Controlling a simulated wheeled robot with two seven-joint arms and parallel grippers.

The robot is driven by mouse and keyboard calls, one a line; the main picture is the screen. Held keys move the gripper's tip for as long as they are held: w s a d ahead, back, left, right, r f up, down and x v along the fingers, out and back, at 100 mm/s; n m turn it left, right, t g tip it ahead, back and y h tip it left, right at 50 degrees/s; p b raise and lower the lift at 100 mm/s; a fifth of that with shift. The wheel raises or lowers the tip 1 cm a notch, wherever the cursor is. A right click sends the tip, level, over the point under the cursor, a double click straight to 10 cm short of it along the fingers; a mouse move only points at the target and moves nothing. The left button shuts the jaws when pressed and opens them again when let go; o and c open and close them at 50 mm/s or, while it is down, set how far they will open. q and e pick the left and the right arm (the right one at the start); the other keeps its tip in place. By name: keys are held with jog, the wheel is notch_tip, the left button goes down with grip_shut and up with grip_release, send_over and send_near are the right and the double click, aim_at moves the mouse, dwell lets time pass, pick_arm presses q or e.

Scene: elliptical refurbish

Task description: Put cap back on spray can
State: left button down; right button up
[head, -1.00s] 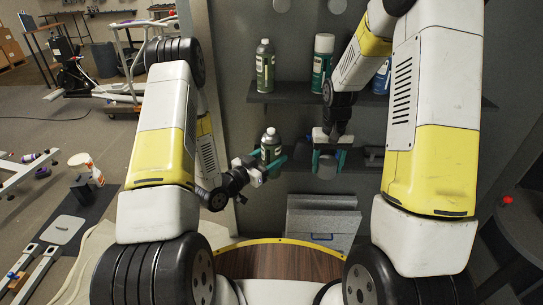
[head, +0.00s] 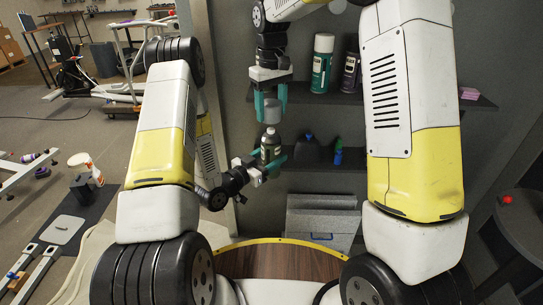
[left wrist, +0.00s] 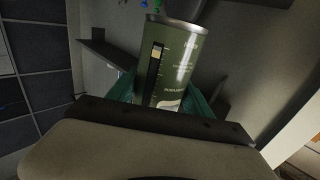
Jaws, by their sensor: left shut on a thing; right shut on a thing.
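The spray can (head: 270,148) is dark green with a pale label and stands upright in my left gripper (head: 263,163), which is shut on it. My right gripper (head: 271,110) points down above the can and is shut on the grey cap (head: 272,98). The cap is roughly in line above the can's top, seemingly with a small gap; their depth offset is hard to tell.
The upper shelf (head: 338,97) holds a teal can with a white cap (head: 322,62) and a dark can (head: 350,72). Behind the held can, the lower shelf (head: 345,165) bears a dark item (head: 308,150) and a small green-blue bottle (head: 338,151). A grey box (head: 323,217) stands below.

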aim_at(271, 129)
jog(key=shift+f, duration=0.1)
jog(key=shift+f, duration=1.95)
jog(key=shift+f, duration=0.85)
jog(key=shift+f, duration=0.6)
jog(key=o, duration=1.3)
jog(key=shift+c, duration=0.2)
notch_tip(271, 129, up, 12)
jog(key=shift+f, duration=0.1)
